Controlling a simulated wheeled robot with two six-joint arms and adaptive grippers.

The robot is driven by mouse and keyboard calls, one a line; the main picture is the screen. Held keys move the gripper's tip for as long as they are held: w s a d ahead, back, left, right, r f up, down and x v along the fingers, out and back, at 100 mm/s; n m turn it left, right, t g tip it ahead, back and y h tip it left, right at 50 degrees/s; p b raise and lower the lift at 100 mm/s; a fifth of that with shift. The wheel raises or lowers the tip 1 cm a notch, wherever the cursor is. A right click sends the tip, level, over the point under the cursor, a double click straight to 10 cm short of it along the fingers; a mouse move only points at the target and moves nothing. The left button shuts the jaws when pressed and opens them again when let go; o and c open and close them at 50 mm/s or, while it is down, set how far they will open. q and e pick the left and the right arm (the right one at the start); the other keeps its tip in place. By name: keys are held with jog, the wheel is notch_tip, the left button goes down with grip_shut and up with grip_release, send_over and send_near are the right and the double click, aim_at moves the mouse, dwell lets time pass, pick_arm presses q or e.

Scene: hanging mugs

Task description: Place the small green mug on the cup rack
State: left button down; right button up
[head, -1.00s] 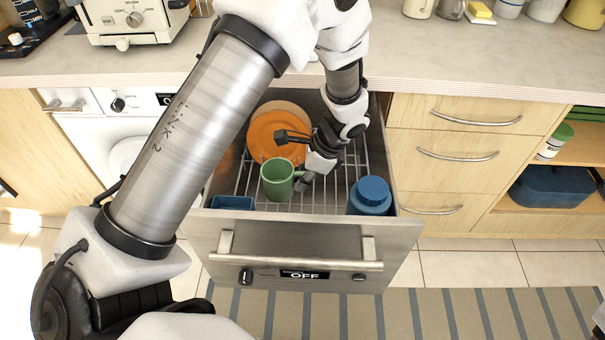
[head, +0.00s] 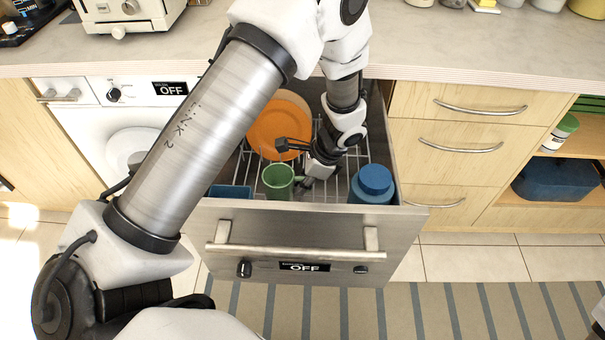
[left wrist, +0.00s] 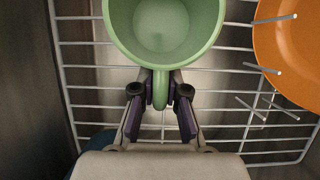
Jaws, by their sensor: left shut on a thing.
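The small green mug (head: 277,181) is upright inside the open dishwasher drawer, over the wire rack (head: 318,190). My left gripper (head: 303,184) is at the mug's right side. In the left wrist view the left gripper (left wrist: 160,92) is shut on the handle of the mug (left wrist: 165,35), and the mug's open top faces the camera. I cannot tell whether the mug's base touches the rack. The rack's wires also show in the left wrist view (left wrist: 90,67). My right gripper does not show.
Orange plates (head: 277,130) stand behind the mug, and one shows at the right in the left wrist view (left wrist: 285,50). A blue lidded jar (head: 373,186) is at the drawer's right and a blue container (head: 230,192) at its left. The drawer front (head: 305,240) and countertop (head: 470,45) border the space.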

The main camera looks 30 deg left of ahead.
pick_arm(q)
jog(key=shift+f, duration=0.2)
jog(key=c, duration=1.6)
grip_release()
jog(key=o, duration=0.8)
jog(key=v, duration=1.2)
